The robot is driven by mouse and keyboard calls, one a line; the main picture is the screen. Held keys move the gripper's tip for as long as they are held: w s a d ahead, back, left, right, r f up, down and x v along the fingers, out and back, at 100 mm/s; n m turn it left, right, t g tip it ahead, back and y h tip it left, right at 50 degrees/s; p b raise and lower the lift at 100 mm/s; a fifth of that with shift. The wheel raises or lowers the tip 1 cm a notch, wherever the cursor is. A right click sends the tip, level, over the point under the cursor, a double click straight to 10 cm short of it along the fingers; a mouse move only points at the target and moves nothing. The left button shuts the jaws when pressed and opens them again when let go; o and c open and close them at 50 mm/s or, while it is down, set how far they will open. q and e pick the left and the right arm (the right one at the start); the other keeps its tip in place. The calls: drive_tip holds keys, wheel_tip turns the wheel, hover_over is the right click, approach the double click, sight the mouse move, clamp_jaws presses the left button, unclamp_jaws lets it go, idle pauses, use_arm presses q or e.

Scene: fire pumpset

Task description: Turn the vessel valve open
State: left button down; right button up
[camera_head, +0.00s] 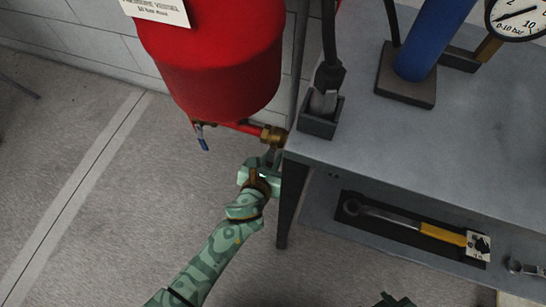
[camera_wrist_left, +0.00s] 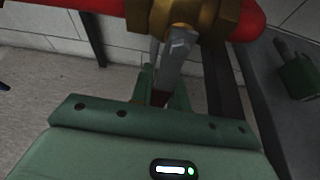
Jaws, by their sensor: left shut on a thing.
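The red vessel (camera_head: 215,60) stands at the back left, with a red pipe (camera_head: 240,127) running right from under it. A brass valve (camera_head: 273,135) sits on this pipe next to the grey bench. In the left wrist view the brass valve body (camera_wrist_left: 185,15) is at the top, and its silver lever (camera_wrist_left: 175,58) hangs down to a dark red grip. My left gripper (camera_head: 266,161) is just below the valve, shut on the lever; its fingers (camera_wrist_left: 163,88) flank the grip.
The grey bench (camera_head: 450,130) and its leg (camera_head: 291,200) stand close right of my left gripper. Its lower shelf holds a yellow-handled wrench (camera_head: 440,233). A small blue-handled valve (camera_head: 203,140) hangs under the vessel. The floor at left is clear.

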use_arm(q)
drive_tip(key=shift+w+a+r+m+t+y+p, duration=0.15)
drive_tip(key=shift+a+m+t+y+p, duration=0.15)
drive_tip(key=shift+a+m+y, duration=0.35)
drive_tip(key=shift+w+a+r+m+t+y+p, duration=0.25)
drive_tip(key=shift+a+m+y+p, duration=0.15)
drive_tip(key=shift+m, duration=0.5)
drive_tip(key=shift+w+a+r+m+t+y+p, duration=0.1)
drive_tip(key=shift+a+m+t+y+p, duration=0.15)
drive_tip(key=shift+a+m+y, duration=0.4)
use_arm(e)
drive_tip(key=shift+n+g+h, duration=0.3)
drive_tip(key=shift+g+h, duration=0.2)
drive_tip(key=shift+g, duration=0.1)
drive_tip(key=shift+s+d+f, duration=0.3)
drive_tip(key=shift+s+d, duration=0.35)
drive_tip(key=shift+s, duration=0.05)
drive_tip(key=shift+s+d+f, duration=0.3)
drive_tip(key=shift+s+d, duration=0.35)
drive_tip(key=shift+s, duration=0.05)
use_arm(q)
drive_tip(key=shift+d, duration=0.15)
use_arm(e)
drive_tip(key=shift+w, duration=0.1)
use_arm(q)
drive_tip(key=c, duration=1.3)
unclamp_jaws()
drive_tip(key=shift+c, duration=0.2)
use_arm(e)
drive_tip(key=shift+a, duration=0.1)
